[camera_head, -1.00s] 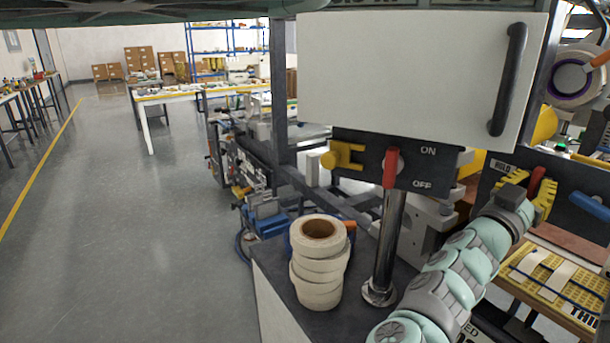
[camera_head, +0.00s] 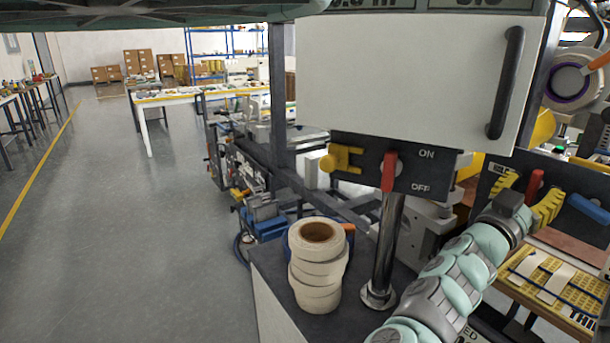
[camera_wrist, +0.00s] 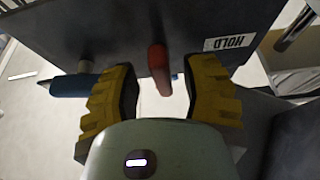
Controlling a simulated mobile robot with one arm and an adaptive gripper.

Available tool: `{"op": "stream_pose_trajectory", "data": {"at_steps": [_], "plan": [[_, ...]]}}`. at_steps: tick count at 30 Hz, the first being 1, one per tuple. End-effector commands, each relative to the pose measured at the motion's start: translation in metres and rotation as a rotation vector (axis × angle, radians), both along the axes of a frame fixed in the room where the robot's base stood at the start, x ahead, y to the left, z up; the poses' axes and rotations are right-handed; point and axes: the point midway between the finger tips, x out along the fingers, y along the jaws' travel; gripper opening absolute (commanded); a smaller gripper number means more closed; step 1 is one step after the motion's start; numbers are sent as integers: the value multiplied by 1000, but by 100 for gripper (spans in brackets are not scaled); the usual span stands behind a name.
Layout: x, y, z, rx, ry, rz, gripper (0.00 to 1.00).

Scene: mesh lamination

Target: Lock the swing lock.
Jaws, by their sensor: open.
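A dark panel (camera_head: 568,182) with a HOLD label (camera_wrist: 230,43) carries a red lever (camera_head: 535,184) and a blue handle (camera_head: 589,207). I take the red lever to be the swing lock, but no label confirms it. My gripper (camera_head: 528,196) has yellow jagged fingers, open, one on each side of the red lever. In the wrist view, the red lever (camera_wrist: 160,68) hangs between the fingers of my gripper (camera_wrist: 163,76), with a gap on both sides. The blue handle (camera_wrist: 72,86) lies left of the left finger.
Another red lever (camera_head: 389,172) sits on an ON/OFF panel (camera_head: 407,171) beside a yellow fitting (camera_head: 342,158). A white cabinet door (camera_head: 410,75) with a black handle is above. Stacked tape rolls (camera_head: 318,268) and a metal post (camera_head: 388,250) stand left of my arm.

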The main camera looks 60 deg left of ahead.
Motion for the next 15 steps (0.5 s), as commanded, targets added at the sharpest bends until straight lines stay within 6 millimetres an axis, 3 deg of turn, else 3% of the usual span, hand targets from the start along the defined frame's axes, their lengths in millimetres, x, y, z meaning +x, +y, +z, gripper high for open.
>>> {"op": "stream_pose_trajectory", "data": {"at_steps": [15], "plan": [[-90,8,-38,-2,4,14,45]]}}
